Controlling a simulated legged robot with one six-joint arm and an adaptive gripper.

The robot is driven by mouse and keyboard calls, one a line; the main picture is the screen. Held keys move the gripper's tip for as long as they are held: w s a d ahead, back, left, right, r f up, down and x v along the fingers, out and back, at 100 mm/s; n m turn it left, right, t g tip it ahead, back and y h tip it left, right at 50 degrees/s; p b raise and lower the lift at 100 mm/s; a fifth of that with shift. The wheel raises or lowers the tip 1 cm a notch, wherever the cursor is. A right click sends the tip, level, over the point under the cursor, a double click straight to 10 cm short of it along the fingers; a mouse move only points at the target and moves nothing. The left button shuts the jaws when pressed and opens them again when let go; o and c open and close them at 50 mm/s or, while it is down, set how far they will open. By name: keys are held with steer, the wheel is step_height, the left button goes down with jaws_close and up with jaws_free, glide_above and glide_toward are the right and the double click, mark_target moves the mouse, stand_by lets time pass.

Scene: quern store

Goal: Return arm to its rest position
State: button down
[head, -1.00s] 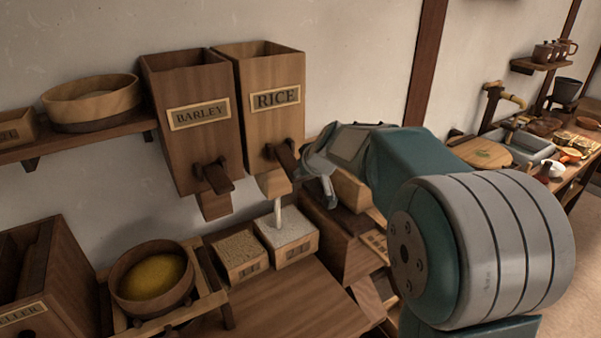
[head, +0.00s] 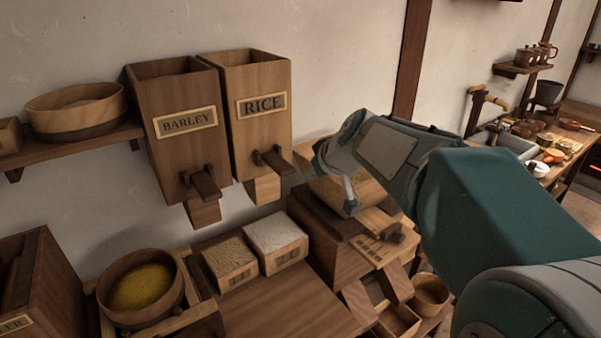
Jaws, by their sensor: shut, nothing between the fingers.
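My teal arm reaches in from the lower right. My gripper (head: 350,192) is at its far end, to the right of the RICE hopper, its grey fingers hanging down. The fingers are shut and empty, and apart from the hopper's wooden lever (head: 272,162). The RICE hopper (head: 262,85) hangs on the wall beside the BARLEY hopper (head: 172,100). A square box of white rice (head: 276,241) and a box of brown grain (head: 230,262) stand side by side on the bench below. No grain is falling from either spout.
A wooden mill-like box (head: 335,240) stands right of the grain boxes, under my arm. A round bowl of yellow grain (head: 140,288) sits at the lower left. A sieve (head: 76,108) rests on the wall shelf. The bench front (head: 290,305) is bare.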

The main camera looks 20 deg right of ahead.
steer(key=shift+s+d+r, duration=0.1)
steer(key=shift+s+r, duration=0.1)
steer(key=shift+s, duration=0.3)
steer(key=s+a+f+m+g+h, duration=0.1)
steer(key=s+f, duration=0.3)
steer(key=s, duration=0.9)
steer(key=s+a+f+m+g+h, duration=0.1)
steer(key=s+f, duration=0.3)
steer(key=s, duration=0.8)
steer(key=shift+s+a+m+g+h, duration=0.4)
steer(key=shift+a+m+g, duration=0.1)
steer(key=shift+m, duration=0.3)
steer(key=shift+a, duration=0.15)
